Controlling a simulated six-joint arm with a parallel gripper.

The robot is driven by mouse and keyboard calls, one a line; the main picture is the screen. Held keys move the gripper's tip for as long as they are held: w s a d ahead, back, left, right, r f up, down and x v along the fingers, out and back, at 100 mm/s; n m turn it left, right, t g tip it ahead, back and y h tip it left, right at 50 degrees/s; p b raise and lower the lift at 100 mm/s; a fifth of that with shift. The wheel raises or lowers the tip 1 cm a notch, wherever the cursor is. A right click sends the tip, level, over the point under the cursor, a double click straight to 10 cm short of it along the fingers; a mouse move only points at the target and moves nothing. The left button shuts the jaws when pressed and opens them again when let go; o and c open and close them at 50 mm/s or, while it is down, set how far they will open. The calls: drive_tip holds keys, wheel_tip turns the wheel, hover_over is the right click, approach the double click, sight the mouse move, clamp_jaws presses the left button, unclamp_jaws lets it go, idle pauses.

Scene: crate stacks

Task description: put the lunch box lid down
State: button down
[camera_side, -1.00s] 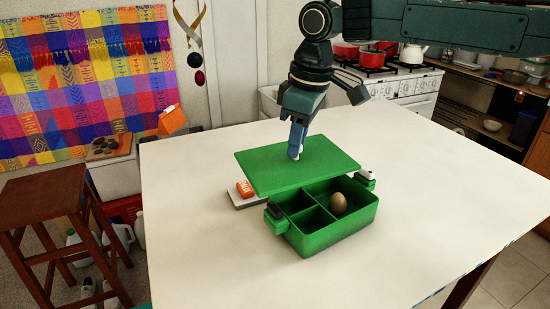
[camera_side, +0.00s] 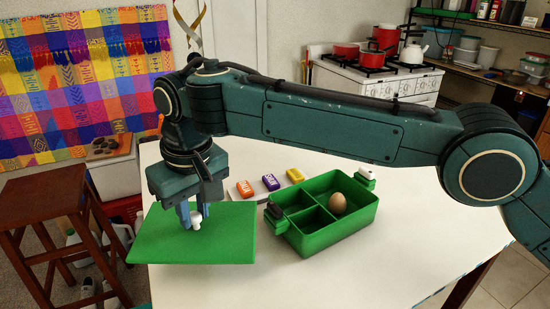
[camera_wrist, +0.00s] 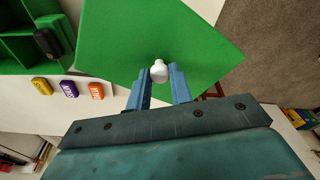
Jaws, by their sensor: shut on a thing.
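The green lunch box lid (camera_side: 225,240) is a flat rectangle with a white knob (camera_side: 196,220) on top. My gripper (camera_side: 195,215) is shut on the knob and holds the lid at the table's left edge, left of the box. Whether the lid touches the table cannot be told. In the wrist view the lid (camera_wrist: 130,40) fills the upper middle, with the knob between my fingertips (camera_wrist: 158,76).
Orange (camera_side: 245,188), purple (camera_side: 270,183) and yellow (camera_side: 295,175) small blocks lie on a pale strip behind the box. The white table (camera_side: 400,250) is clear in front and to the right of the box. A wooden stool (camera_side: 45,200) stands off the table's left side.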

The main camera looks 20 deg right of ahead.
sight(200, 234)
drive_tip(key=shift+f, duration=3.95)
drive_tip(key=shift+f, duration=0.2)
drive_tip(key=c, duration=1.3)
unclamp_jaws()
drive_tip(key=shift+o, duration=0.2)
drive_tip(key=shift+r, duration=0.1)
drive_tip(key=shift+s+d+r, duration=0.1)
drive_tip(key=shift+s+r, duration=0.2)
drive_tip(key=shift+r, duration=1.7)
drive_tip(key=shift+s+d+r, duration=0.15)
drive_tip(key=shift+s+r, duration=0.1)
drive_tip(key=shift+r, duration=1.75)
drive_tip(key=shift+s+d+r, duration=0.1)
drive_tip(key=shift+s+r, duration=0.2)
drive_tip(key=shift+r, duration=1.7)
